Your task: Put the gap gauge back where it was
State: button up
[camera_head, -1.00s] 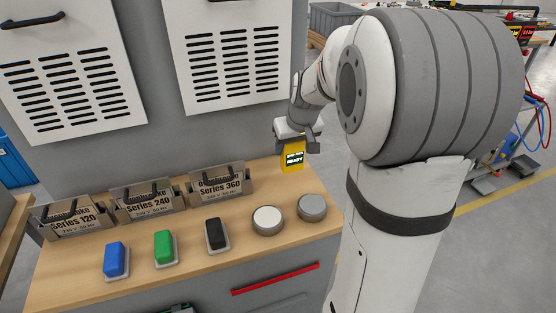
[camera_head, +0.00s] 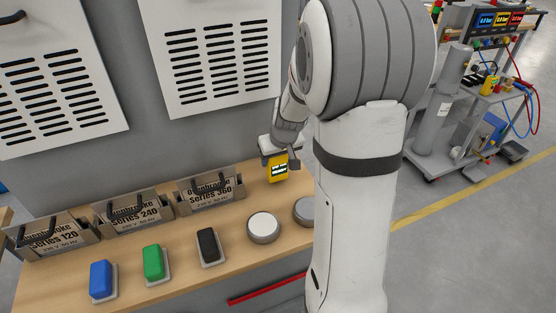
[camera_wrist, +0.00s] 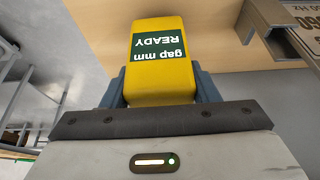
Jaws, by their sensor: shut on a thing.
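The gap gauge (camera_head: 278,169) is a small yellow block with a dark screen. My gripper (camera_head: 279,157) is shut on it at the back right of the wooden bench (camera_head: 225,227). In the wrist view the gauge (camera_wrist: 158,82) sits between the two blue-grey fingers (camera_wrist: 160,90), and its screen reads "gap mm READY" upside down. In the head view it looks slightly tilted. I cannot tell whether its underside touches the bench top.
Carry-handled boxes marked Series 120 (camera_head: 57,236), 240 (camera_head: 133,213) and 360 (camera_head: 210,191) line the bench. Blue (camera_head: 101,280), green (camera_head: 153,263) and black (camera_head: 209,246) blocks and round pieces (camera_head: 263,227) stand in front. A cart (camera_head: 478,100) with a yellow device (camera_head: 489,86) stands right.

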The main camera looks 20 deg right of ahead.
jog(key=shift+f, duration=0.6)
jog(key=shift+f, duration=0.2)
jog(key=o, duration=1.1)
jog(key=shift+r, duration=0.1)
